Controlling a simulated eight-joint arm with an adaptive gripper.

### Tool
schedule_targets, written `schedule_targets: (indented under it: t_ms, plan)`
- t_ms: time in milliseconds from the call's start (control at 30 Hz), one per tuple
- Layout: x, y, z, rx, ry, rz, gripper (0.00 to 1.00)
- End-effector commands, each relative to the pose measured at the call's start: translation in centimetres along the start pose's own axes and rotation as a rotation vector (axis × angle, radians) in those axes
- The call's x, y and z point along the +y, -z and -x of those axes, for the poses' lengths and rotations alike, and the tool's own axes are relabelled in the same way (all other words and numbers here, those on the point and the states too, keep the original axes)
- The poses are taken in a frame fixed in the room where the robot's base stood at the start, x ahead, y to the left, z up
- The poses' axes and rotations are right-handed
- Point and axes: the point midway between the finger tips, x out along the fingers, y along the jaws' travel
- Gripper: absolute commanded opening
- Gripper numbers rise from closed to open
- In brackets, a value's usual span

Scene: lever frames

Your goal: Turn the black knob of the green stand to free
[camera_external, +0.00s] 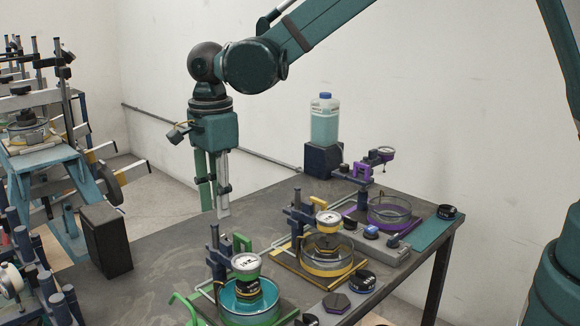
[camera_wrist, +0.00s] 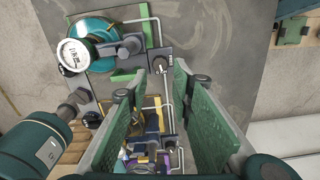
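The green stand (camera_external: 238,243) is at the front of the table, with a white dial gauge (camera_external: 246,262) above a teal bowl (camera_external: 230,305). In the wrist view its teal bowl (camera_wrist: 92,28) and gauge (camera_wrist: 72,55) are at upper left. A black knob (camera_external: 307,320) is cut off by the bottom edge beside this stand; its marking is too small to read. A dark knob (camera_wrist: 68,112) shows at left in the wrist view; I cannot tell whether it is the same one. My gripper (camera_external: 215,211) is open and empty, pointing down above the table, behind the green stand.
A yellow stand (camera_external: 300,215) and a purple stand (camera_external: 365,180) stand farther back, with black knobs (camera_external: 362,281) and (camera_external: 446,212) at their right. A bottle (camera_external: 324,120) stands on a dark block behind.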

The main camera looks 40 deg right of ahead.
Motion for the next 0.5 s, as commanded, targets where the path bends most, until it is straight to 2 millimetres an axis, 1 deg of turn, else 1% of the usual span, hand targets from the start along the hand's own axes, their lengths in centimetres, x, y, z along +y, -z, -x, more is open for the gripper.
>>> schedule_targets:
  t_ms: [267, 367, 500]
  plan:
    - [0.0, 0.0, -0.2, 0.0, 0.0, 0.001, 0.24]
    - [0.0, 0.0, -0.6, 0.0, 0.0, 0.001, 0.24]
    - [0.0, 0.0, -1.6, 0.0, 0.0, 0.001, 0.24]
